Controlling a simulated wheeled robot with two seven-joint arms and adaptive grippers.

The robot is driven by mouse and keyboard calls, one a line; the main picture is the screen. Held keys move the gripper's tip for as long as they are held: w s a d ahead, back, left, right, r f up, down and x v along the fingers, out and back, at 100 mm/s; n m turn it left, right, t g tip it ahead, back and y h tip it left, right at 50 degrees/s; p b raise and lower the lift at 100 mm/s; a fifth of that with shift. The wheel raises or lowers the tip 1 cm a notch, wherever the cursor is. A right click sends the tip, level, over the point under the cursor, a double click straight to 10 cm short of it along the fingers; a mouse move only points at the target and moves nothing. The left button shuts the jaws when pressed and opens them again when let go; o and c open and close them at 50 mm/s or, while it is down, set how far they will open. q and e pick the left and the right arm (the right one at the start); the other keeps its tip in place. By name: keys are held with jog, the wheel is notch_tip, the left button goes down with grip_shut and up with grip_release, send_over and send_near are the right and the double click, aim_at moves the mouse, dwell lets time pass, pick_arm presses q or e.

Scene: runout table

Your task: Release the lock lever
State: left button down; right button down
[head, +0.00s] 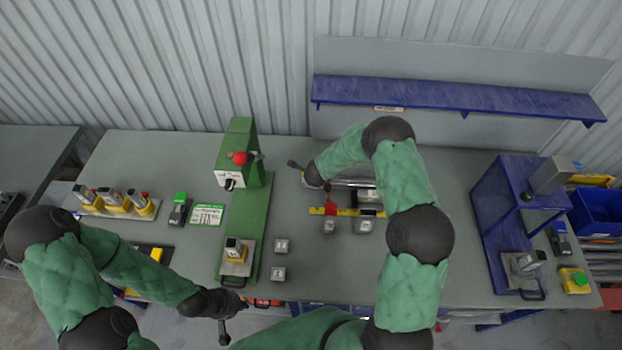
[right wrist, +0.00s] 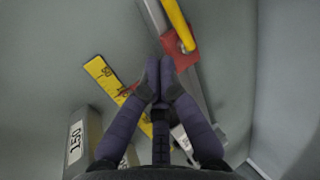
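A yellow lever (right wrist: 178,24) lies over a red block (right wrist: 180,50) on a grey metal rail (right wrist: 158,22) in the right wrist view. My right gripper (right wrist: 159,68) has its fingertips together just beside the red block, with the lever not between them. Whether the fingertips touch the block I cannot tell. In the head view the right hand is over the left end of the bright rail (head: 350,182), and the lever is not discernible there. My left gripper (head: 240,304) is low at the table's front edge; its fingers are too small to read.
A yellow ruler (right wrist: 102,72) runs beside the rail. A weight marked 250 (right wrist: 82,140) stands close to the right gripper. A green press (head: 262,205) stands left of the rail, and a blue stand (head: 485,215) stands at the right.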

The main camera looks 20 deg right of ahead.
jog(key=d+v, duration=0.1)
jog(key=v, duration=0.8)
jog(key=shift+a+r, duration=0.2)
jog(key=shift+a, duration=0.05)
jog(key=shift+f, duration=0.1)
